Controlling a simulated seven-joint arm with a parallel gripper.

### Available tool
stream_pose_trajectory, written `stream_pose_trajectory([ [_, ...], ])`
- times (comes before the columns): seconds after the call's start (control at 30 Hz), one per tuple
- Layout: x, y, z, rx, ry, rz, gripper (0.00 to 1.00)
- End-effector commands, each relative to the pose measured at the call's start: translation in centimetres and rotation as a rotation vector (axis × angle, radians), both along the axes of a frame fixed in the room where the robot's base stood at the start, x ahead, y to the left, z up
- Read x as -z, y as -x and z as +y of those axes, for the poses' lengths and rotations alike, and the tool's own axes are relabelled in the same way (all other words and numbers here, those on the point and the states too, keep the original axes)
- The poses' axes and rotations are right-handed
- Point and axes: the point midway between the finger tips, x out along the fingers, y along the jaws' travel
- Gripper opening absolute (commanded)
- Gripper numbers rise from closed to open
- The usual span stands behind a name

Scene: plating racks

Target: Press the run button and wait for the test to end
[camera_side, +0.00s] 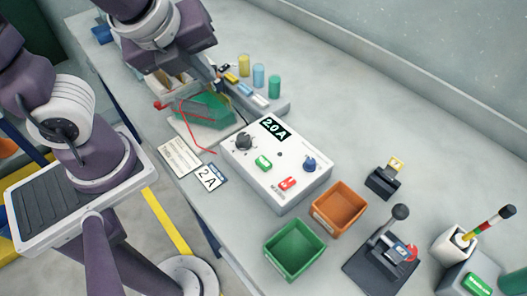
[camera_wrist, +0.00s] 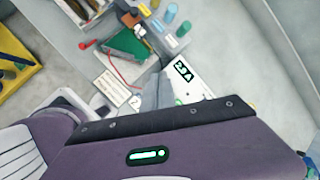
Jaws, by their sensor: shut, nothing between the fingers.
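A white control box (camera_side: 258,190) stands on the bench in the side view. Its display (camera_side: 273,128) reads 2.0 A. On its top are a black knob (camera_side: 243,141), a green button (camera_side: 263,162), a red switch (camera_side: 287,184) and a blue knob (camera_side: 309,164); I cannot read their labels. In the wrist view the box (camera_wrist: 200,88) is mostly hidden behind my arm, with its display (camera_wrist: 183,71) showing. My gripper (camera_wrist: 155,92) appears there as a grey wedge, shut and empty, left of the box. In the side view its fingertips are not clearly visible.
A green board (camera_side: 207,107) with red wire lies behind the box, near colored cups (camera_side: 258,76). A 2 A card (camera_side: 209,177) lies at its left. Green (camera_side: 295,249) and orange (camera_side: 339,209) bins and a lever stand (camera_side: 382,262) are in front.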

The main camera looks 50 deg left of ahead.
Motion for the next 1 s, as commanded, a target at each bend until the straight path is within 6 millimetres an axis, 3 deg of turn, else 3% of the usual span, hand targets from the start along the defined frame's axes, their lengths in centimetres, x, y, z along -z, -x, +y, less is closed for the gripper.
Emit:
stream_pose_trajectory([
  [0.1, 1.8, -2.2, -4.1, 0.671, -0.369, 0.089, 0.00],
  [0.2, 3.0, -3.1, -7.2, 1.097, -0.610, 0.125, 0.00],
  [0.3, 3.9, -3.4, -9.3, 1.349, -0.756, 0.137, 0.00],
  [0.47, 4.4, -3.4, -10.5, 1.496, -0.843, 0.142, 0.00],
  [0.77, 4.4, -3.5, -10.5, 1.496, -0.845, 0.142, 0.00],
  [1.0, 7.1, -3.4, -10.5, 1.500, -0.846, 0.147, 0.00],
])
